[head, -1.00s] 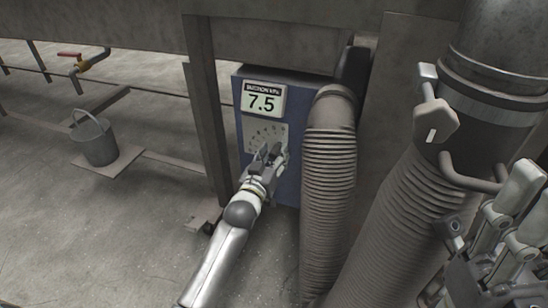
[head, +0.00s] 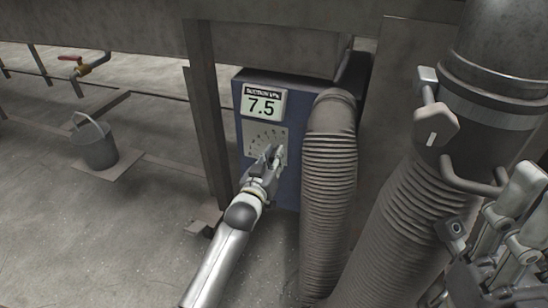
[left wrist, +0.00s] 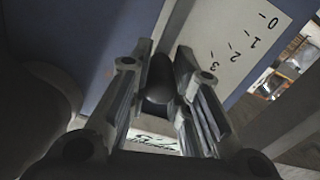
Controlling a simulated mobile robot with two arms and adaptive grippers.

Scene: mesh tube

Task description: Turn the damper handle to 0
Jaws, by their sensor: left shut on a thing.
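A blue box (head: 290,185) carries a lit suction display (head: 264,104) reading 7.5 and, below it, a pale dial plate (head: 260,137). In the left wrist view the plate (left wrist: 232,35) shows the marks 0, 1, 2 and 3. My left gripper (head: 272,156) is at the right part of the dial plate. In the left wrist view my left gripper (left wrist: 160,75) is shut on the dark damper handle (left wrist: 158,88), which stands between its fingers. In the head view the fingers hide the handle. My right gripper (head: 490,215) is at the right edge, away from the box.
A ribbed hose (head: 329,210) stands close at the box's right side. A larger ribbed duct (head: 395,235) and metal pipe (head: 500,75) fill the right. A steel post (head: 206,115) stands left of the box.

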